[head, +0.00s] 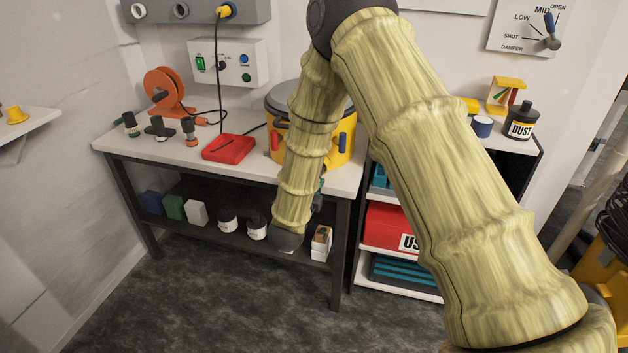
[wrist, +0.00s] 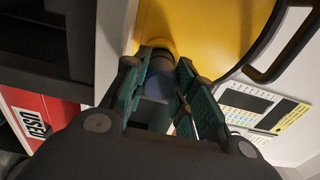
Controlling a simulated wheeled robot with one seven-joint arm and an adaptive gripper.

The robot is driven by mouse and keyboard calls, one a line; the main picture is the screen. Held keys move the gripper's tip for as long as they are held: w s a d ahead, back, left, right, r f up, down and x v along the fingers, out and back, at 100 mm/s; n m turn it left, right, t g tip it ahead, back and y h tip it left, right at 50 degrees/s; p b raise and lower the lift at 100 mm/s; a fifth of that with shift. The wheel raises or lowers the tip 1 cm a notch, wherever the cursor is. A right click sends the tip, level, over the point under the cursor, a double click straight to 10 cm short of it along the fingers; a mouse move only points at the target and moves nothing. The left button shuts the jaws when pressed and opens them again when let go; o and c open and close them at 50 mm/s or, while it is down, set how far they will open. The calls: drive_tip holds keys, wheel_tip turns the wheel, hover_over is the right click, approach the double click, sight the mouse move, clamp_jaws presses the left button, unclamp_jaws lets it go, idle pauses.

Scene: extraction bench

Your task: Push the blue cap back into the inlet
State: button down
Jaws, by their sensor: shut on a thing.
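The yellow extractor drum (head: 341,148) stands on the bench, partly hidden behind my arm; its yellow wall (wrist: 205,25) fills the top of the wrist view. The dark round inlet (wrist: 163,62) sticks out from that wall. My gripper (wrist: 166,78) is right in front of the inlet, its teal-padded fingers on either side of the blue cap (wrist: 158,86). It is shut on the cap. The cap is in line with the inlet mouth; I cannot tell how deep it sits. In the head view my arm hides the cap and inlet.
A red box (head: 229,148) and a row of fittings lie on the bench to the left. The floor in front is clear.

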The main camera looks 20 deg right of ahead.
drive_tip(key=shift+x, duration=0.9)
drive_tip(key=c, duration=1.1)
unclamp_jaws()
drive_tip(key=v, duration=1.2)
